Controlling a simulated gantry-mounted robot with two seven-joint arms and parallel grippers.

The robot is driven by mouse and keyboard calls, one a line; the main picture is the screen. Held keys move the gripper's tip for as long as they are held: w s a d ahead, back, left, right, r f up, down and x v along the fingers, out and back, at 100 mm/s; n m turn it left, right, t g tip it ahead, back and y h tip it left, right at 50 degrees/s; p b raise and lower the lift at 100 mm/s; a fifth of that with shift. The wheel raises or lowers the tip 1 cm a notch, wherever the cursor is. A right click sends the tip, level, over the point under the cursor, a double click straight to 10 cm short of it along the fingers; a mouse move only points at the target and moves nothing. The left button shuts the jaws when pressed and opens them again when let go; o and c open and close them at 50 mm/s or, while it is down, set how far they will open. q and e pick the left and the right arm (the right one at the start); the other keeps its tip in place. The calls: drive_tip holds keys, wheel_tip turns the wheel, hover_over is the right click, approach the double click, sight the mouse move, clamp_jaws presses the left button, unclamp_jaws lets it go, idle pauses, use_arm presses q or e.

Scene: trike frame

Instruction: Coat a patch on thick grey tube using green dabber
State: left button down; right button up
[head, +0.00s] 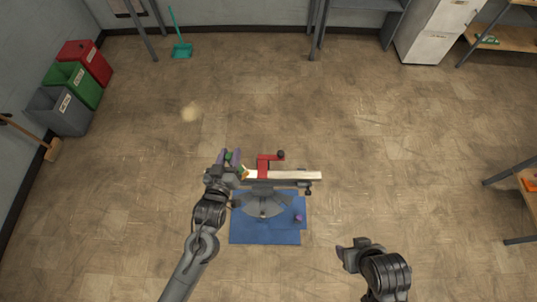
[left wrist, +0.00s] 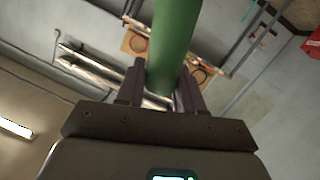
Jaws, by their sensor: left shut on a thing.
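My left gripper (head: 230,157) is shut on the green dabber, whose thick green body (left wrist: 173,45) stands between the two dark fingers in the left wrist view. In the head view only small bits of green show at the fingers, with a yellowish bit beside them. The gripper is at the left end of a horizontal tube assembly. A pale bar (head: 300,175) lies along it, with a grey tube (head: 280,186) just below. I cannot tell whether the dabber touches the tube. My right gripper (head: 348,254) is at the lower right, away from the assembly; its jaw opening is unclear.
A red clamp (head: 264,167) rises over the bar. A grey stand (head: 263,206) sits on a blue mat (head: 265,236), with a small purple item (head: 298,218) at its right. Bins stand at the far left.

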use_arm(q)
drive_tip(key=w+d+f+m+h+b, duration=0.1)
drive_tip(key=w+d+f+h+b, duration=0.2)
drive_tip(key=w+d+f+b, duration=0.5)
drive_tip(key=d+f+b, duration=0.3)
drive_tip(key=b, duration=0.6)
drive_tip(key=shift+w+f+m, duration=0.15)
drive_tip(key=shift+f+m, duration=0.05)
drive_tip(key=shift+m, duration=0.2)
